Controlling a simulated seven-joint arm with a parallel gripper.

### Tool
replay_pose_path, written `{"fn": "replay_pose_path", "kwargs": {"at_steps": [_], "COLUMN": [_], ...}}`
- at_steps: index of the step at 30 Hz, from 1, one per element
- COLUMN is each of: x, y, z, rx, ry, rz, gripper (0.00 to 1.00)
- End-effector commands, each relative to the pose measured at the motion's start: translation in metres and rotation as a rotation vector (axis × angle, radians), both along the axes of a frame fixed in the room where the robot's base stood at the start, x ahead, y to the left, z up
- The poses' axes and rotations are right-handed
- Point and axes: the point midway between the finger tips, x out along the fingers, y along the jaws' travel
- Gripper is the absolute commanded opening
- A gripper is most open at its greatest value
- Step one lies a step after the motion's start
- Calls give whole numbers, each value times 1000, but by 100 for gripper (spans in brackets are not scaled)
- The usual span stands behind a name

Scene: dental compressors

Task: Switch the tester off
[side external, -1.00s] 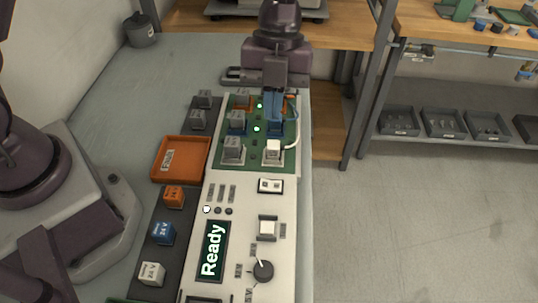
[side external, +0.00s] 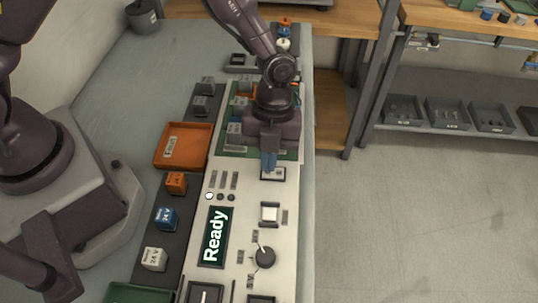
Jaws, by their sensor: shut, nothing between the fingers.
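The tester is a long white panel (side external: 236,278) with a lit display (side external: 214,237) reading "Ready". A small black-framed rocker switch (side external: 273,174) sits on the panel just in front of the green relay board (side external: 290,155). My gripper (side external: 269,166) points down with its blue fingers together and empty. Its tips are right at the rocker switch and cover part of it. I cannot tell whether they touch it or which way the rocker is tipped. My wrist hides much of the board.
An orange tray (side external: 183,146) and orange, blue (side external: 167,218) and white (side external: 154,259) blocks lie to the left. One small round lamp (side external: 209,196) shines white.

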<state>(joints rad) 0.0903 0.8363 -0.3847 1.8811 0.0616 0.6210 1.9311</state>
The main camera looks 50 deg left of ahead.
Motion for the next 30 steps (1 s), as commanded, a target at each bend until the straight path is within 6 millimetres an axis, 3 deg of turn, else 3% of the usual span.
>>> {"fn": "replay_pose_path", "kwargs": {"at_steps": [14,30], "x": [-3,5], "y": [3,-6], "z": [-11,-8], "rx": [-1,-3], "ry": [4,-1], "rz": [1,-1], "gripper": [0,0]}}
